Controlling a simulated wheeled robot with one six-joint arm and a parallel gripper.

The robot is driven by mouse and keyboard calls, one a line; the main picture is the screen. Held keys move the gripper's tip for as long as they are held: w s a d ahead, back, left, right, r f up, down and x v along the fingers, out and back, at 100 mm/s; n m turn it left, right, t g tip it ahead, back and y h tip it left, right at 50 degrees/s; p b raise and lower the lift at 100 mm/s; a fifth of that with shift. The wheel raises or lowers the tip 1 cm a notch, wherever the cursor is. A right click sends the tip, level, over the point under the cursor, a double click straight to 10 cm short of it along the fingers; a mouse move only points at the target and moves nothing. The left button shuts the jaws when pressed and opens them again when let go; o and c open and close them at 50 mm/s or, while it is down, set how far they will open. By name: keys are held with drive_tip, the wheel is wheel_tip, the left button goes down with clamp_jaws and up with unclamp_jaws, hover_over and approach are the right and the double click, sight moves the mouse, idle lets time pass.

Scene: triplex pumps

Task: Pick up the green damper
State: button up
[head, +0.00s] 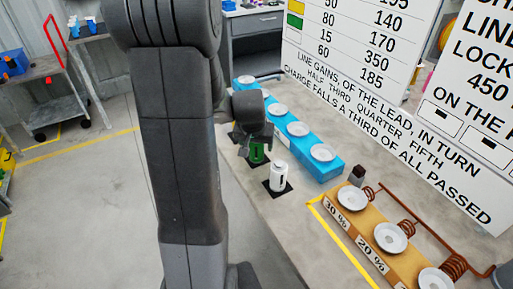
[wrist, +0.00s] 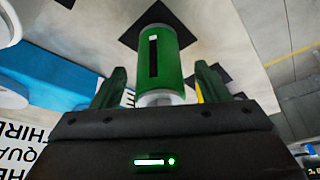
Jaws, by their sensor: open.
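The green damper (head: 257,153) is a small green cylinder on a dark square on the bench, partly hidden by my gripper in the head view. In the wrist view the green damper (wrist: 159,62) shows a black slot and pale end caps. It lies between the two fingers of my gripper (wrist: 160,88), with a gap visible on each side. My gripper (head: 256,136) is open and sits right over the damper.
A white cylinder (head: 279,177) stands close beside the damper on another dark square. A blue block (head: 328,167) with several white discs is behind it. A tan block (head: 364,224) with discs and copper coils (head: 408,228) is at the front right. Large text boards stand behind.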

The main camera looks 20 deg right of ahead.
drive_tip(key=shift+w+d+f, duration=0.15)
drive_tip(key=shift+w+f, duration=0.05)
drive_tip(key=shift+f, duration=0.5)
drive_tip(key=shift+r, duration=0.1)
drive_tip(key=c, duration=1.3)
